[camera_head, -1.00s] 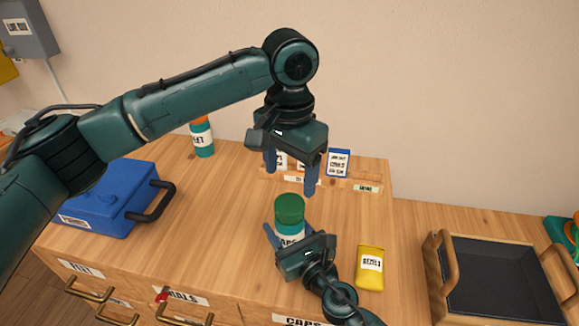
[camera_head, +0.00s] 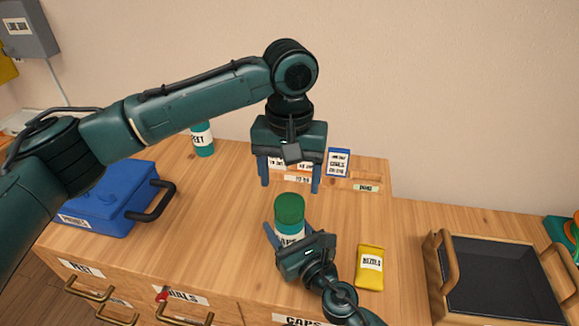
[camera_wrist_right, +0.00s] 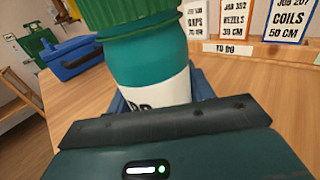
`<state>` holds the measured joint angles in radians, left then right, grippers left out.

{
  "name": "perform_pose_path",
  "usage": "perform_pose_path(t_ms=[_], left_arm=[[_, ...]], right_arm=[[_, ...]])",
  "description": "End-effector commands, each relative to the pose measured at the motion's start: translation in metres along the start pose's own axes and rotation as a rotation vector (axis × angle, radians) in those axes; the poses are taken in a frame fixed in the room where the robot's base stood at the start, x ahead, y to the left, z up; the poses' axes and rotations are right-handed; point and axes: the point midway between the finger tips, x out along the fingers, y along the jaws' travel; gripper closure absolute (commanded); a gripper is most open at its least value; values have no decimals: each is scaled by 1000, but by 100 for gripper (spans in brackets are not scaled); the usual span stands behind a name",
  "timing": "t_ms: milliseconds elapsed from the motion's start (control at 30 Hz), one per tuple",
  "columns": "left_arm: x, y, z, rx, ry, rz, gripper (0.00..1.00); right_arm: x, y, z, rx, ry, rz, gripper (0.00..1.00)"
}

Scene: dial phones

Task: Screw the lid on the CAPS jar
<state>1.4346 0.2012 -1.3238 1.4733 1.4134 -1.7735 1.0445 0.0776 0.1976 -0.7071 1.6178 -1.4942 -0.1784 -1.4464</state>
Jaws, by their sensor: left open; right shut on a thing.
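The CAPS jar (camera_head: 289,232) stands upright on the wooden worktop, teal with a white label. A green lid (camera_head: 290,207) sits on top of it; whether it is tight cannot be told. In the right wrist view the jar (camera_wrist_right: 148,62) and the lid's lower edge (camera_wrist_right: 130,12) show close up. My right gripper (camera_head: 283,238) is shut on the jar's body from the front; its fingers are partly hidden. My left gripper (camera_head: 289,184) is open and empty, pointing down just above the lid, with its fingers apart on either side.
A blue box (camera_head: 110,195) with a dark handle stands left. A teal jar (camera_head: 203,140) stands at the back. A yellow packet (camera_head: 370,268) lies right of my right gripper. Job cards (camera_head: 338,162) stand behind. A black-lined tray (camera_head: 500,280) is at far right.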

Motion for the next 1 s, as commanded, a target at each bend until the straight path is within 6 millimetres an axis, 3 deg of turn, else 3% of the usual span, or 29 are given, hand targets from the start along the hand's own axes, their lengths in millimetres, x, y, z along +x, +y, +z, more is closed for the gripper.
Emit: perform_pose_path(t_ms=[200, 400, 800, 1000], left_arm=[[36, 0, 1, 1, -2, -1, 31], [58, 0, 0, 1, -1, 0, 31], [63, 0, 0, 1, 0, 0, 32], [63, 0, 0, 1, 0, 0, 48]], right_arm=[[0, 0, -1, 0, 1, 0, 100], [0, 0, -1, 0, 1, 0, 100], [0, 0, -1, 0, 1, 0, 100], [0, 0, -1, 0, 1, 0, 100]])
